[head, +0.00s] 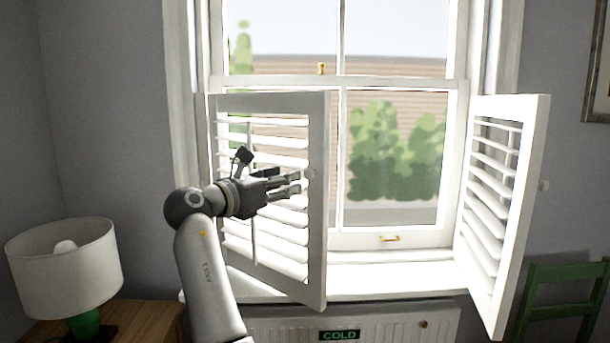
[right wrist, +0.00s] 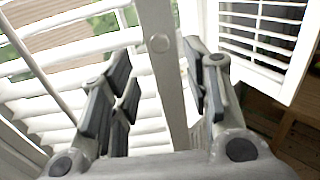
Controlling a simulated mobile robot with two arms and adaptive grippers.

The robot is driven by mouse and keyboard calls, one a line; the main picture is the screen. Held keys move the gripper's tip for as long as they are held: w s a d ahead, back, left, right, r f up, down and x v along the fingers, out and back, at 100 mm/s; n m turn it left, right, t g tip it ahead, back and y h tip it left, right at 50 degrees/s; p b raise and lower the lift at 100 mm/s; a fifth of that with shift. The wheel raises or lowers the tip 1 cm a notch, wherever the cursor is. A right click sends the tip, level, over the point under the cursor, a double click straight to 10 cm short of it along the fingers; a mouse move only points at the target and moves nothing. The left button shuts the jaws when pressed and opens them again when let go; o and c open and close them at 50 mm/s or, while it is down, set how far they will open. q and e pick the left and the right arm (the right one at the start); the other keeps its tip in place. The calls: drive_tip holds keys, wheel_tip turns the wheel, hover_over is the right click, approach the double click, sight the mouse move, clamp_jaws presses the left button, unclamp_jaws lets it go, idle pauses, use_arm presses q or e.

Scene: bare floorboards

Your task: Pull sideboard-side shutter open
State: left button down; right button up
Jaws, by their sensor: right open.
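The white louvred shutter on the left (head: 316,230), on the side of the wooden top with the lamp, stands partly swung out from the window. A small round knob (head: 309,173) is on its free-edge stile; the knob also shows in the right wrist view (right wrist: 159,43). My right gripper (head: 298,182) is at the knob's height in front of this shutter. In the right wrist view its fingers (right wrist: 160,78) are spread, with the knob and stile seen between them. I cannot tell whether they touch. My left gripper is out of view.
The right-hand shutter (head: 520,200) also stands swung out, with a knob (head: 544,185). A lamp (head: 65,265) stands on a wooden top (head: 150,315) at lower left. A radiator (head: 390,325) is under the sill; a green chair (head: 565,272) is at right.

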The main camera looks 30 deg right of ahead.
sight(307, 173)
drive_tip(key=p+x, duration=0.1)
drive_tip(key=x, duration=0.7)
drive_tip(key=shift+w+d+f+p, duration=0.1)
drive_tip(key=shift+w+d+p, duration=0.05)
drive_tip(key=shift+d+p, duration=0.2)
drive_tip(key=shift+a, duration=0.1)
clamp_jaws()
